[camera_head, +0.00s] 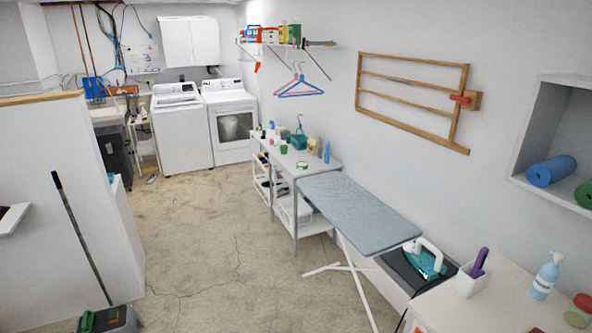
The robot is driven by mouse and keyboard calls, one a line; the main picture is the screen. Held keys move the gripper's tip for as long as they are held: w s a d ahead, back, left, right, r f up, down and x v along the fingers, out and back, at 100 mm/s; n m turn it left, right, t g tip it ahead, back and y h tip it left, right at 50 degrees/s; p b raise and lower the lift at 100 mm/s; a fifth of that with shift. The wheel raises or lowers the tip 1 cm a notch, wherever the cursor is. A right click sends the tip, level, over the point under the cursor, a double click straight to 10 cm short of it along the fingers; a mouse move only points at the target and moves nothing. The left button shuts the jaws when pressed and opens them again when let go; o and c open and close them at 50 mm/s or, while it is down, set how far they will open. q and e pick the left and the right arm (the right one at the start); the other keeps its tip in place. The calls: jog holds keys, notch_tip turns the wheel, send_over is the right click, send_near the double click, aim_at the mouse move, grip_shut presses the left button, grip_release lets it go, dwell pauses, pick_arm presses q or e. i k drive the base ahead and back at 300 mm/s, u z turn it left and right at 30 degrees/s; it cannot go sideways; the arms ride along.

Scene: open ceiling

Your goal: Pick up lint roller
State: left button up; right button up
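A purple-handled item (479,263) stands upright in a white holder (474,281) on the white counter at the lower right. It may be the lint roller, but its lower part is hidden in the holder, so I cannot tell for sure. No other thing in the view clearly reads as a lint roller. Neither of my grippers is in view.
A pump bottle (545,276) and a red-lidded jar (578,311) stand on the counter right of the holder. An iron (425,262) sits left of it, by the ironing board (352,211). The concrete floor (205,245) is mostly clear.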

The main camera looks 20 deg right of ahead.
aim_at(476, 272)
jog(key=i, duration=1.95)
